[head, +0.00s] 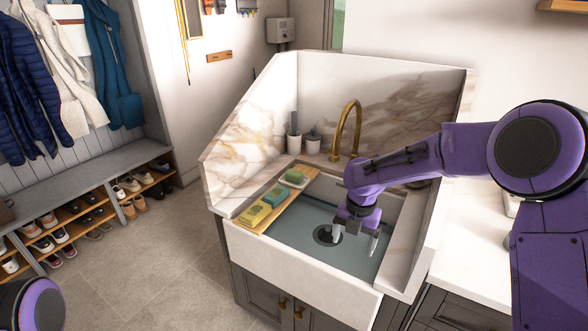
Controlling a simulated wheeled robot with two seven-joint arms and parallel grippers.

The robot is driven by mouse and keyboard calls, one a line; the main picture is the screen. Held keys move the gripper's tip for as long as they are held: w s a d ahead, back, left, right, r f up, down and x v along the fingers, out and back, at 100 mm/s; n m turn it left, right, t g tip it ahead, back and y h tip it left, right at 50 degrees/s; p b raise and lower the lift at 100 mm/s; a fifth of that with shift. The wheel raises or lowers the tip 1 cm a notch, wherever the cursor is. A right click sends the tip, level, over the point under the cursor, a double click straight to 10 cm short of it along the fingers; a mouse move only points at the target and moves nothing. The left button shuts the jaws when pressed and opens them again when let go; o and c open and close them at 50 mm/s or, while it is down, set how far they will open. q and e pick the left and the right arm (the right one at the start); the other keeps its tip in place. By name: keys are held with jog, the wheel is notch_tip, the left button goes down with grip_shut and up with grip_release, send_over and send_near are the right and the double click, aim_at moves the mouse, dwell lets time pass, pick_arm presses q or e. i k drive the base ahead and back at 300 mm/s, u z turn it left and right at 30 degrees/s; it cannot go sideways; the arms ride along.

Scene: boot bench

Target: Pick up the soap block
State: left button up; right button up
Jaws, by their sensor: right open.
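A wooden board (289,189) lies across the left side of the sink. On its far end a green block (294,175), which looks like the soap block, rests on a pale dish. A teal block (275,195) sits in the middle of the board and a yellow-green block (254,214) at its near end. My right gripper (355,239) points down over the sink basin, to the right of the board and apart from all three blocks. Its fingers are spread and empty. Only a purple part of my left arm shows at the lower left corner; its gripper is out of view.
The sink (290,258) has a dark drain and high marbled walls at the back and sides. A brass faucet (347,129) curves up behind the basin. Two grey containers (294,140) stand behind the board. A shoe bench (60,188) is at the left.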

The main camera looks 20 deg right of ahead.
aim_at(296, 176)
jog(key=u, duration=0.05)
jog(key=i, duration=1.6)
